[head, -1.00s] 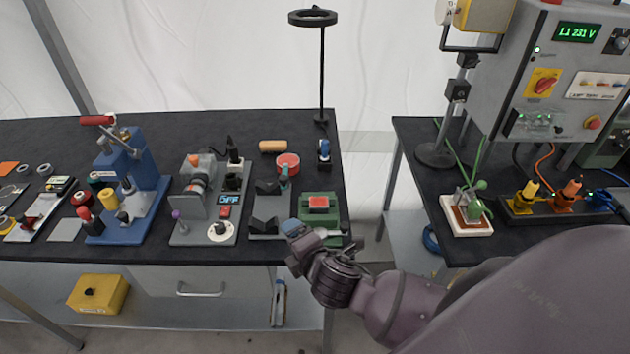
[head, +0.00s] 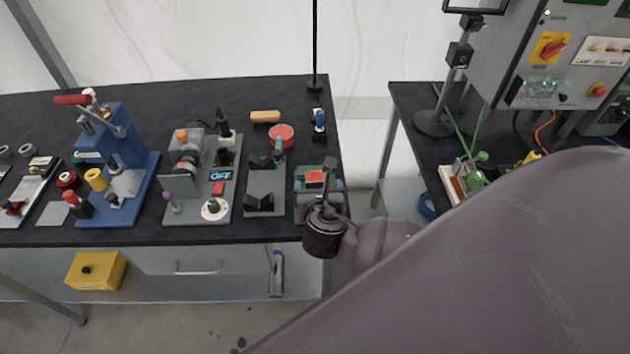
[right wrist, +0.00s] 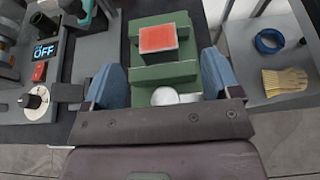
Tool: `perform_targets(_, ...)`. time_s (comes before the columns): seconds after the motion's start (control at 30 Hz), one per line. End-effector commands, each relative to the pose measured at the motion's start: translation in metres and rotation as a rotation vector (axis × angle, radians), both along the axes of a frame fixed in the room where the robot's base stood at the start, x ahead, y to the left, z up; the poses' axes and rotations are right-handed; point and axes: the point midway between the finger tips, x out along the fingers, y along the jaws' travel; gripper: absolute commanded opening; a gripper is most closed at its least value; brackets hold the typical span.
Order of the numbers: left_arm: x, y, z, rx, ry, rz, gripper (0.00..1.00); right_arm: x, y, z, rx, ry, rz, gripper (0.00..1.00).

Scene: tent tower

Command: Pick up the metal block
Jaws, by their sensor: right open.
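A small block with a red top and greyish sides (right wrist: 160,40) rests on a stepped green fixture (right wrist: 150,75); I take it to be the metal block. In the head view its red top (head: 315,177) shows at the right end of the left bench, on the green fixture (head: 301,213). My right gripper (right wrist: 162,78) is open, its blue fingers on either side of the fixture's near part, with the block ahead of the fingertips. In the head view the right gripper (head: 319,197) partly covers the fixture. My left gripper is out of view.
A grey plate with black V-shaped blocks (head: 262,203) stands just left of the fixture, then a machine with an OFF display (head: 221,174). A gap separates the bench from the right table (head: 402,150).

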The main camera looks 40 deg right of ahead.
Motion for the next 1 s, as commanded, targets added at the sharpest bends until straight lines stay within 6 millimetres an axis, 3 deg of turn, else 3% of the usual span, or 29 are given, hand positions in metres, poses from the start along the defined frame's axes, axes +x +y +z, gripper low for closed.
perform_targets(0.37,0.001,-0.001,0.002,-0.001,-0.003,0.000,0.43,0.025,-0.014,-0.011,0.001,0.000,0.000,0.83)
perform_targets(0.63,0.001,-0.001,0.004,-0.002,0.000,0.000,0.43,0.054,-0.028,-0.024,0.000,0.000,0.000,0.83)
perform_targets(1.0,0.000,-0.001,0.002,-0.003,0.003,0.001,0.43,0.060,-0.033,-0.028,0.002,0.000,-0.001,0.83)
